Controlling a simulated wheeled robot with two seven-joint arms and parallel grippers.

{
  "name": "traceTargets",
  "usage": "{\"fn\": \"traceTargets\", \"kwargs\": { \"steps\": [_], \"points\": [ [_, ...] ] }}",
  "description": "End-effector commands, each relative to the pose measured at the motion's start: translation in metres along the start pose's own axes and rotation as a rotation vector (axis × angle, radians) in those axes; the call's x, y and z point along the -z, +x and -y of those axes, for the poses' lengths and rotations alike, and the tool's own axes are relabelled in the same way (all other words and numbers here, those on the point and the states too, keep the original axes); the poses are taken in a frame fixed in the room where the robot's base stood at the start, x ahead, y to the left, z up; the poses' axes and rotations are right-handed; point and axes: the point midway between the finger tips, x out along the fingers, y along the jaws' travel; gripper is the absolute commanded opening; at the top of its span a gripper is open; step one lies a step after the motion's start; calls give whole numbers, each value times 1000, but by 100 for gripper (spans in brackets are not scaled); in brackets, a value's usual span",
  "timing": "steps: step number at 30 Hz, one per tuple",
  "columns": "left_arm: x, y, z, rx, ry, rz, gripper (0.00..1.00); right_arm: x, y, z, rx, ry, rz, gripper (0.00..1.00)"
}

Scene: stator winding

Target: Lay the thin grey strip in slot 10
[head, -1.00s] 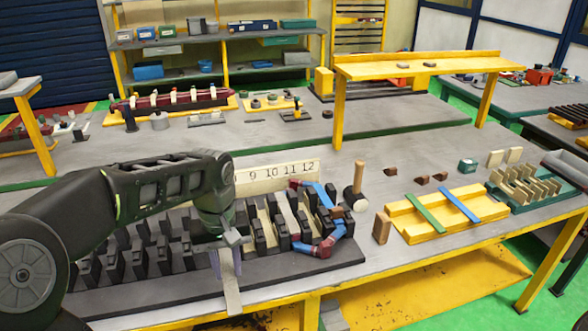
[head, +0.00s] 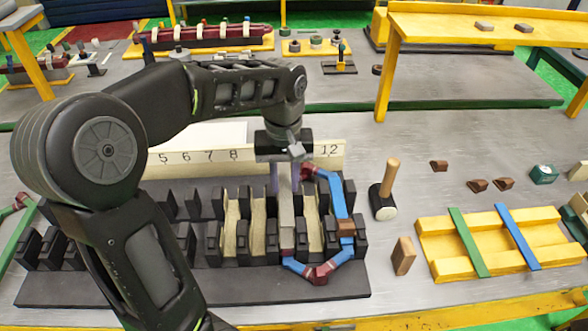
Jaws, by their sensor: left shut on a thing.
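My left gripper (head: 285,182) is over the black slotted stator block (head: 190,286), its fingers shut on the thin grey strip (head: 286,215). The strip runs toward the front, in line with the slot between two cream-lined slots (head: 257,228) (head: 313,228). I cannot tell whether it rests in that slot or hangs just above it. My right gripper is out of view.
A mallet (head: 383,195) and a brown wooden block (head: 403,256) stand right of the stator. A yellow tray (head: 440,255) with a green bar (head: 467,240) and a blue bar (head: 516,235) lies farther right. Small brown pieces (head: 490,185) lie behind it.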

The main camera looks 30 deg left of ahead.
Motion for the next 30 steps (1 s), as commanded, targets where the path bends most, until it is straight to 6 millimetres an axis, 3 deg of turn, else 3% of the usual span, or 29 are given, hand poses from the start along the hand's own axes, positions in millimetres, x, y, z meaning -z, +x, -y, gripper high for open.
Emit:
{"fn": "traceTargets", "kwargs": {
  "steps": [10,24,30],
  "points": [
    [0,4,0,0,0,0,0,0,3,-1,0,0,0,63],
    [0,40,0,0,0,0,0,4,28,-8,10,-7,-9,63],
    [0,44,0,0,0,0,0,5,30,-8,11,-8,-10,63]
  ]
}}
